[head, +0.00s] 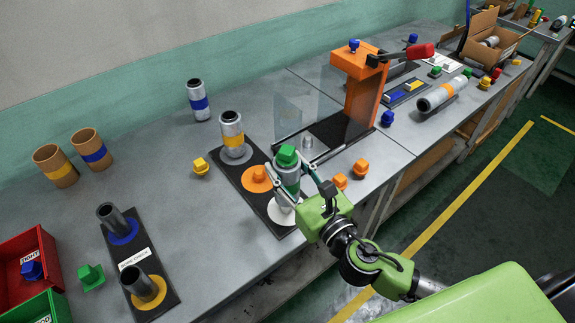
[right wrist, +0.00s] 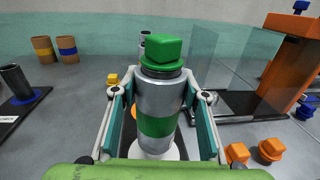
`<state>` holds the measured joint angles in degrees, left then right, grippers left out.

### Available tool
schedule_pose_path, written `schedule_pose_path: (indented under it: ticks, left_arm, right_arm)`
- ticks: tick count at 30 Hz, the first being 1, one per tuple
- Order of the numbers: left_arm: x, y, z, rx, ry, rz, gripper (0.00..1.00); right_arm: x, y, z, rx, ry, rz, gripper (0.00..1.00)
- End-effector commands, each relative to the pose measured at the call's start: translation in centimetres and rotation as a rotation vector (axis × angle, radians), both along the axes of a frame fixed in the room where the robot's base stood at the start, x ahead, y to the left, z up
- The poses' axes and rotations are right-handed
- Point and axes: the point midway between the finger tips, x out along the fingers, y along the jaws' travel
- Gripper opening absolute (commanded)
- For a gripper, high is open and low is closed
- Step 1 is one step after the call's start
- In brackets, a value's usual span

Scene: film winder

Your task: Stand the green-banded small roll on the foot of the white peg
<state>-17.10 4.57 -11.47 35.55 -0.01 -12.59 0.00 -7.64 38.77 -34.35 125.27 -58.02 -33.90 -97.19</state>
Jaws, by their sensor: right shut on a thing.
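The green-banded small roll (head: 287,189) is grey with a green band and has a green knob on top; it also shows in the right wrist view (right wrist: 157,100). My right gripper (head: 301,188) is shut on its sides, and the roll is upright. The white round foot (head: 279,213) shows directly under the roll, at the near end of a black base plate (head: 264,210). The roll hides the white peg itself. I cannot tell whether the roll's bottom touches the foot. My left gripper is not in view.
On the same base are an orange foot with a knob (head: 258,178) and a yellow-banded roll (head: 232,128). Orange knobs (head: 361,167) lie just right of my gripper. A clear panel (head: 290,110) and orange post (head: 358,90) stand behind.

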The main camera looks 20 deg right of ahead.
Motion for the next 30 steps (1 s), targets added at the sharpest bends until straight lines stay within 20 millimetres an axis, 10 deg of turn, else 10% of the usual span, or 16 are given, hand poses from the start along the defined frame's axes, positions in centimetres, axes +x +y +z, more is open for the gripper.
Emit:
schedule_pose_path:
  ticks: [30]
  left_arm:
    - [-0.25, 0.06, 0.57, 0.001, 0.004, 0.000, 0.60]
  right_arm:
    - [0.00, -0.01, 0.22, -0.001, -0.002, -0.001, 0.19]
